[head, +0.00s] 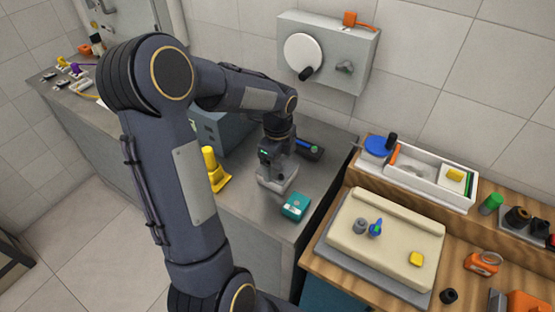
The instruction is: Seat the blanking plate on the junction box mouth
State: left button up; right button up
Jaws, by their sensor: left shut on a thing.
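My left gripper (277,178) is low over the metal counter, pointing down. It is shut on a small pale grey piece at its tips, which looks like the blanking plate; the arm and gripper body hide most of it. A light grey box shape shows around and under the fingers and may be the junction box. Its mouth is hidden, and I cannot tell whether the piece touches it. My right gripper is not in view.
Near the gripper are a yellow object (212,170), a teal box (295,207) and a dark item with a blue part (308,149). A grey wall box (345,58) hangs behind. A wooden bench with a cream slab (340,235) and white tray (430,192) is at right.

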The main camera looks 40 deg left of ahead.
aim_at(278, 163)
pick_arm(q)
jog(key=shift+f, duration=0.25)
dwell(0.6)
jog(key=o, duration=0.8)
notch_tip(278, 163, up, 8)
jog(key=shift+f, duration=0.1)
jog(key=shift+s+d+r+n, duration=0.2)
jog(key=shift+s+r+n, duration=0.05)
jog(key=shift+n, duration=0.05)
jog(key=s+d+n+t+h, duration=0.1)
jog(key=s+d+n+t, duration=0.1)
jog(key=s+d+n, duration=0.2)
jog(key=s+d+r+n+t+h, duration=0.1)
jog(key=s+d+n, duration=0.4)
jog(key=s+n, duration=0.2)
jog(key=s+d+r+n+t+h, duration=0.1)
jog(key=s+d+n+t, duration=0.1)
jog(key=s+d+n, duration=0.2)
jog(key=shift+s+d+n+t+h, duration=0.15)
jog(key=shift+s+d+n+h, duration=0.05)
jog(key=shift+s+n, duration=0.5)
jog(key=shift+s+d+n+t+h, duration=0.2)
jog(key=shift+s+n, duration=0.3)
jog(key=shift+n, duration=0.3)
